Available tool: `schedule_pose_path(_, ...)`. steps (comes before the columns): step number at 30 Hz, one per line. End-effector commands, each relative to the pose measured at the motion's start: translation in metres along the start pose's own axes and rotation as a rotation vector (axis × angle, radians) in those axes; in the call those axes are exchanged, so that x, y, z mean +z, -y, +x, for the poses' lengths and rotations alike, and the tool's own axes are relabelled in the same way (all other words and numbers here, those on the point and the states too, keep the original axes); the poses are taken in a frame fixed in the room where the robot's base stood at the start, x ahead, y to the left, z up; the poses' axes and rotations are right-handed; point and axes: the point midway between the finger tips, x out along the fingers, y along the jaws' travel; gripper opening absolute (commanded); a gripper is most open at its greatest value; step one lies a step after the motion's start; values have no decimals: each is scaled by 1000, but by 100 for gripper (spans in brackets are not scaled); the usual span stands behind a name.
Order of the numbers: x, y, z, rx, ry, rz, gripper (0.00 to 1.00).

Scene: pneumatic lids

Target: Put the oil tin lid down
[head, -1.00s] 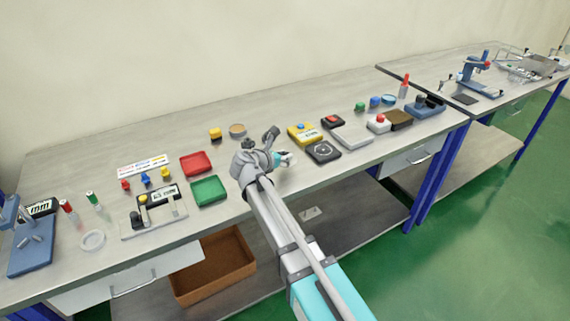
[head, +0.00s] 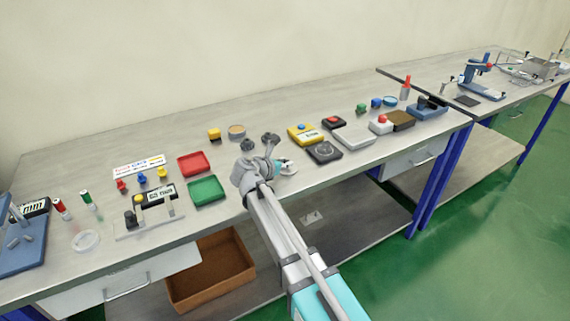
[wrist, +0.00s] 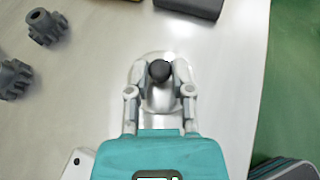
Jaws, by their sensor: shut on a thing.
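The oil tin lid is a pale, see-through-looking disc with a round black knob (wrist: 160,70) in the wrist view. My gripper (wrist: 160,77) is shut on it, one finger on each side of the knob. In the head view my gripper (head: 279,165) is low over the front part of the bench, and the pale lid (head: 289,171) shows just to its right. I cannot tell whether the lid's underside touches the bench top. The fingers hide part of the lid.
Two dark grey gears (wrist: 45,27) stand left of my gripper, also in the head view (head: 271,138). A dark square scale (head: 324,152) lies to the right. A green tray (head: 207,190) is to the left. Bare bench (wrist: 90,110) surrounds the lid; its front edge is close.

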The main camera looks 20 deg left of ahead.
Motion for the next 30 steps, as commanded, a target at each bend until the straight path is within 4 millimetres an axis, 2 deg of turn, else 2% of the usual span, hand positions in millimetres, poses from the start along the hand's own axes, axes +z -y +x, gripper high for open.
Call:
schedule_pose_path(3,-3,0,2,0,0,0,0)
schedule_pose_path(4,-3,0,1,0,0,0,33)
schedule_pose_path(9,-2,0,1,0,0,0,64)
schedule_pose_path(26,2,0,-1,0,0,0,64)
schedule_pose_path(30,2,1,-15,0,0,0,64)
